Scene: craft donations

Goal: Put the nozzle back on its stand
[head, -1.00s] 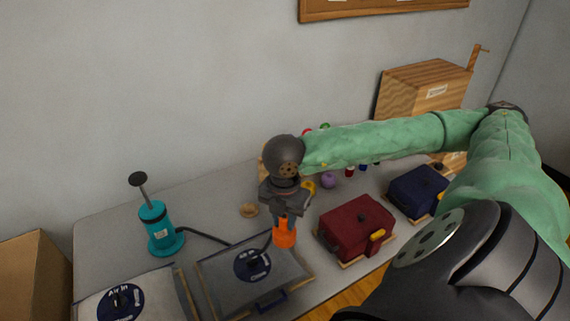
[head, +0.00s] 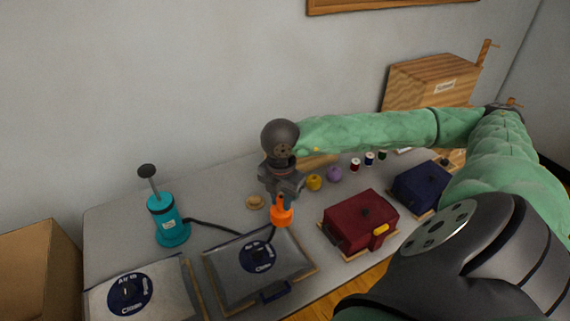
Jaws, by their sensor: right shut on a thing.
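The orange nozzle (head: 282,215) is in the jaws of my right gripper (head: 281,198), which points down over the back right part of the grey bag (head: 291,258). A black hose runs from the nozzle, behind the bag, to the teal hand pump (head: 171,224) at the left. A small round wooden piece (head: 255,202), possibly the stand, lies on the table just left of my right gripper, apart from the nozzle. My left gripper is not in view.
A second flat bag (head: 165,290) lies at the front left. Red (head: 357,216) and navy (head: 416,184) cases stand at the right. Yellow (head: 314,183) and purple (head: 335,174) balls and several spools sit behind. A wooden box (head: 420,88) stands at the back right.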

